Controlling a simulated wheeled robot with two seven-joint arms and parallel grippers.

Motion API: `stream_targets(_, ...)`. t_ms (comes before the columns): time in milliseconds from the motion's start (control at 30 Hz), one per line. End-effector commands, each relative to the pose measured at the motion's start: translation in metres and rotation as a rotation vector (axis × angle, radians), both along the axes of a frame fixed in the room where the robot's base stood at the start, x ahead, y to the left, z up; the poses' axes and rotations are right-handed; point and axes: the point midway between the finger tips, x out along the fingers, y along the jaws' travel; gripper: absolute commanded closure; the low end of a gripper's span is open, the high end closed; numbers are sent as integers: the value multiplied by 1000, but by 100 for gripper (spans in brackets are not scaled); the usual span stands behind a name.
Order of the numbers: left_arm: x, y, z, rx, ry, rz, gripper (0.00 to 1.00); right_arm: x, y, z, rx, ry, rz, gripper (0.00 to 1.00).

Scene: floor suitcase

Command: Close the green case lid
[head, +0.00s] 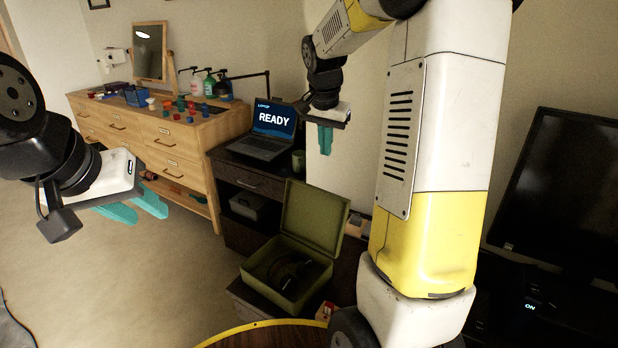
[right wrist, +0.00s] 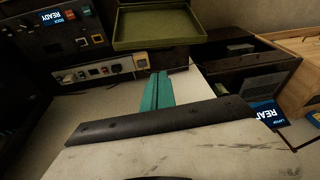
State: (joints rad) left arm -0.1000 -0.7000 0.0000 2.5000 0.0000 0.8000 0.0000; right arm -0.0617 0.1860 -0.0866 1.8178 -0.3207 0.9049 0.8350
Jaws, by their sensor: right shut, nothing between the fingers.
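The green case (head: 260,287) stands open on a dark low surface in the lower middle of the head view. Its lid (head: 313,217) is raised roughly upright at the back. A dark object, perhaps headphones, lies inside the case. My right gripper (head: 325,138) is shut and empty, appearing above the lid in the head view and apart from it. In the right wrist view its teal fingers (right wrist: 157,91) are together, with part of the green case (right wrist: 160,28) beyond them at the top. My left gripper (head: 134,207) is open and empty at the left, well away from the case.
A dark cabinet with a laptop (head: 262,130) stands behind the case. A wooden dresser (head: 170,140) with bottles and small coloured items is at the back left. A black monitor (head: 565,190) is at the right. The floor at left is mostly clear.

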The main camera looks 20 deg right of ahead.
Motion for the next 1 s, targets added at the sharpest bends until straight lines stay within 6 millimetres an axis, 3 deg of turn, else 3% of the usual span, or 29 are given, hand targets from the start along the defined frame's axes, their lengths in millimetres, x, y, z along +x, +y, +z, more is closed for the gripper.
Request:
stream_targets(100,0,0,0,0,0,0,64,30,-12,-27,-27,31,-93,100)
stream_targets(300,0,0,0,0,0,0,64,53,-22,-48,-52,43,-177,100)
stream_targets(533,0,0,0,0,0,0,64,58,-27,-70,-56,46,-186,100)
stream_targets(933,0,0,0,0,0,0,64,71,-45,-150,-54,47,-185,100)
stream_targets(1000,0,0,0,0,0,0,64,63,-31,-144,-54,43,-180,100)
